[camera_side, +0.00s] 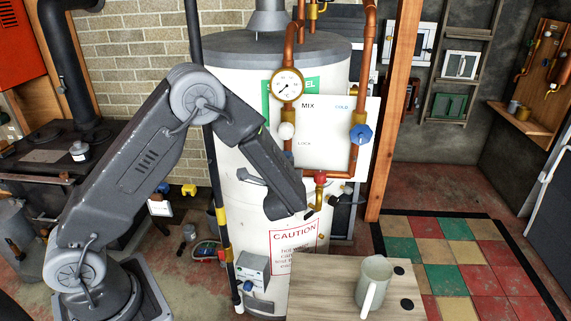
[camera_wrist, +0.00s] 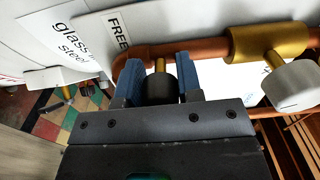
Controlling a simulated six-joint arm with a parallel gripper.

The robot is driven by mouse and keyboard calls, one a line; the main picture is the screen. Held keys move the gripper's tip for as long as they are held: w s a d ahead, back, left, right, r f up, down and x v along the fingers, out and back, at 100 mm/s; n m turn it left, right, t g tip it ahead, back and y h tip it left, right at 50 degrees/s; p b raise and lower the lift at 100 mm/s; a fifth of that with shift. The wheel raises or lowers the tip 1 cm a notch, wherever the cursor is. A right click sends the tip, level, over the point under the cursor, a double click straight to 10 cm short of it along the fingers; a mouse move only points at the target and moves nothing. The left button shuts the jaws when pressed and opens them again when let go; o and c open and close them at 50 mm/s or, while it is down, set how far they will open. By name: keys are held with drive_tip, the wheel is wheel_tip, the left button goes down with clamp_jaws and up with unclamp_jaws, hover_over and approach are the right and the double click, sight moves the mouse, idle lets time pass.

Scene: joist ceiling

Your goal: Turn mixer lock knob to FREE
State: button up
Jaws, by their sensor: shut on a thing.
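The mixer lock knob (camera_wrist: 161,90) is a small black knob on a brass stem. In the wrist view it sits between the blue pads of my gripper (camera_wrist: 158,73), which is shut on it. A white plate reading FREE (camera_wrist: 118,30) stands just beyond, left of the knob. In the side view my forearm hides the knob and most of my gripper. There the white panel (camera_side: 337,120) shows the words MIX, COLD and LOCK. I cannot tell the knob's exact turn angle.
A white knob (camera_side: 287,131) is close above my wrist; it also shows at the right in the wrist view (camera_wrist: 297,87). Copper pipes, a blue knob (camera_side: 361,134), a red knob (camera_side: 320,179) and a gauge (camera_side: 287,85) are nearby. A mug (camera_side: 376,278) stands on the bench.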

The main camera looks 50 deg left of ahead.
drive_tip(key=o, duration=0.9)
drive_tip(key=v, duration=1.4)
drive_tip(key=shift+a+r, duration=0.1)
